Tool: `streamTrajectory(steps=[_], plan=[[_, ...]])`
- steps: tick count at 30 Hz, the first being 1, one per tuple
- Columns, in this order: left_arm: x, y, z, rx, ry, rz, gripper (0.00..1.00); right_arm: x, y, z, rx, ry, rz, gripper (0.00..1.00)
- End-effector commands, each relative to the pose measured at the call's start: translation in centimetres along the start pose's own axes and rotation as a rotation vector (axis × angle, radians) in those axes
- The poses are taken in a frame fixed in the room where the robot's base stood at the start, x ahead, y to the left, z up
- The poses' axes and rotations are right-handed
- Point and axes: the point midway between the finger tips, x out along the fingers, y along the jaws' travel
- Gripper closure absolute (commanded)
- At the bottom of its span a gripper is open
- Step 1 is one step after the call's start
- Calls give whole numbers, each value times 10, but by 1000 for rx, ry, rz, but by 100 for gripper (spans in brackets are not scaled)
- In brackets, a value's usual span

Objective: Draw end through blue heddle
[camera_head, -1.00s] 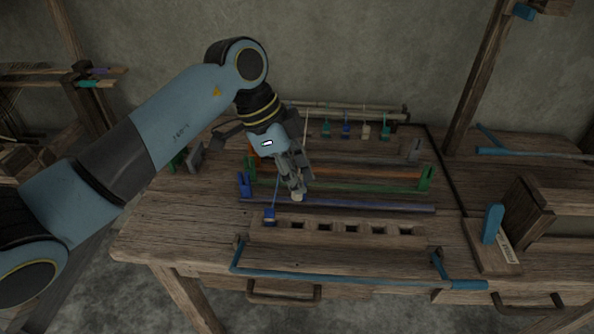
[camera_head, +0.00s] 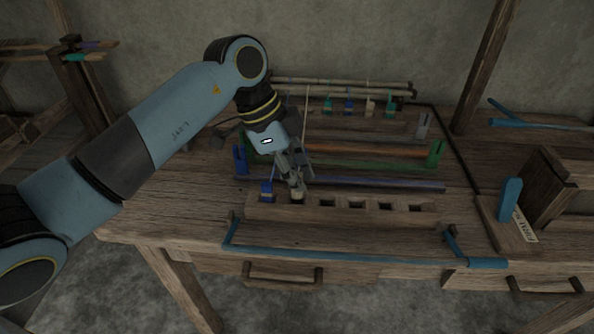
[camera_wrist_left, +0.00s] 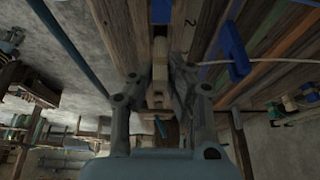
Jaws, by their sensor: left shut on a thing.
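My left gripper (camera_head: 297,186) is shut on a cream end piece (camera_head: 297,197), at the second slot of the wooden slotted rack (camera_head: 340,213). I cannot tell how deep the piece sits. The piece also shows between the fingers in the left wrist view (camera_wrist_left: 160,62), with a pale thread running right. A blue end piece (camera_head: 267,191) stands in the rack's first slot. The blue heddle bar (camera_head: 370,184) lies just behind the rack, with a blue upright (camera_head: 240,160) at its left end. My right gripper is out of view.
Green (camera_head: 390,167) and orange (camera_head: 390,150) bars lie farther back. Several coloured end pieces hang by the rear beam (camera_head: 345,85). A blue-grey bar (camera_head: 350,255) runs along the front. A blue handle (camera_head: 510,199) stands at right. The rack's right slots are empty.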

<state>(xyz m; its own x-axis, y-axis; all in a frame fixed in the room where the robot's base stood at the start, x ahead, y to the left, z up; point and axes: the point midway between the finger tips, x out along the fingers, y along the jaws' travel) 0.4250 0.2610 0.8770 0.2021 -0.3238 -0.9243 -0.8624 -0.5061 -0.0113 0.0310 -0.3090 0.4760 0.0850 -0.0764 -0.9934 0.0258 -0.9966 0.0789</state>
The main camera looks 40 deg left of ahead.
Motion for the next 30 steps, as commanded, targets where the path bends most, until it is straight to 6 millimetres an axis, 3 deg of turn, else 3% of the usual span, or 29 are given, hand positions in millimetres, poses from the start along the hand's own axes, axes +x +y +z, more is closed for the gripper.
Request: streamTrajectory(steps=[12,21,22,24,27,30], plan=[[24,1,10,-1,0,2,99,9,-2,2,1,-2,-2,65],[26,1,11,0,0,0,99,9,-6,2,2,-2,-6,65],[26,1,11,0,0,0,84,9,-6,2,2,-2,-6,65],[26,1,11,0,0,0,75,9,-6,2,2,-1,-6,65],[26,1,11,0,0,0,62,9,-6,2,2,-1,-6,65],[26,0,11,0,0,0,60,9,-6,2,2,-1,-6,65]])
